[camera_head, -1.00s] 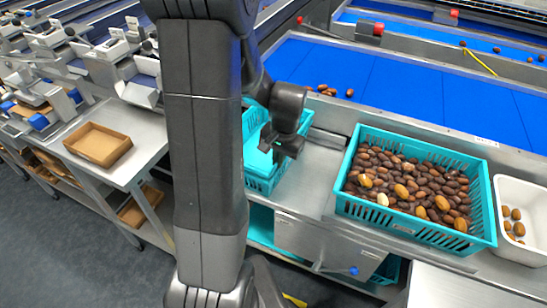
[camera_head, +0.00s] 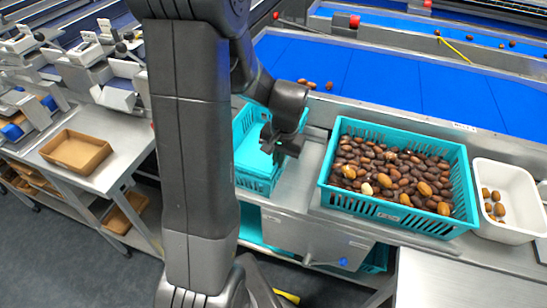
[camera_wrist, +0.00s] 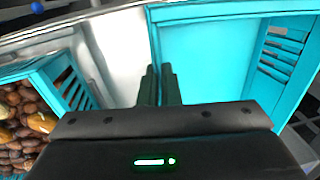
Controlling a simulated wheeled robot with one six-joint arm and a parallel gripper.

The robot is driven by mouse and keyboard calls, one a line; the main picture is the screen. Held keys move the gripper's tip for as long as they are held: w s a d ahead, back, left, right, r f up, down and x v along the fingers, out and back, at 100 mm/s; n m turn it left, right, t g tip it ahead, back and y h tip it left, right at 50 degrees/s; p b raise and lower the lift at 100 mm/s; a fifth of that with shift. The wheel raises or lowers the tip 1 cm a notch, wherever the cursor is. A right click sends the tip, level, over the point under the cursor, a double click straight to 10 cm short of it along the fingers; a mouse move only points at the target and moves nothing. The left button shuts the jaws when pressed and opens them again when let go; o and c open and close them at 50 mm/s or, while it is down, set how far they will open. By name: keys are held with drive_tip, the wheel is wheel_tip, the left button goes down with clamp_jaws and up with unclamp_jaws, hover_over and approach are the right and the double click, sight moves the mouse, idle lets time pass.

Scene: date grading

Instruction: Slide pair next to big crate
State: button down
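The pair appears as turquoise slatted crates (camera_head: 257,184), one seemingly nested in the other, on the steel bench left of the big crate; my arm hides their left part. My gripper (camera_head: 279,147) is at their right side. In the wrist view my two fingers (camera_wrist: 159,86) are close together, one on each side of the turquoise wall's top edge (camera_wrist: 153,45), shut on it. The big turquoise crate (camera_head: 395,216), full of brown dates, stands to the right; its side also shows at the left of the wrist view (camera_wrist: 66,82). A narrow strip of bare steel lies between them.
A white tub (camera_head: 512,230) with a few dates stands right of the big crate. The blue belt (camera_head: 380,75) runs behind, with loose dates near its front edge. A cardboard tray (camera_head: 76,152) lies on a side table at left.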

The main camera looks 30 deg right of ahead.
drive_tip(key=shift+s+d, duration=1.7)
drive_tip(key=shift+d, duration=0.1)
drive_tip(key=shift+d, duration=0.25)
drive_tip(key=c, duration=1.5)
unclamp_jaws()
drive_tip(key=shift+c, duration=0.2)
drive_tip(key=shift+o, duration=0.4)
drive_tip(key=o, duration=0.3)
drive_tip(key=shift+r, duration=0.1)
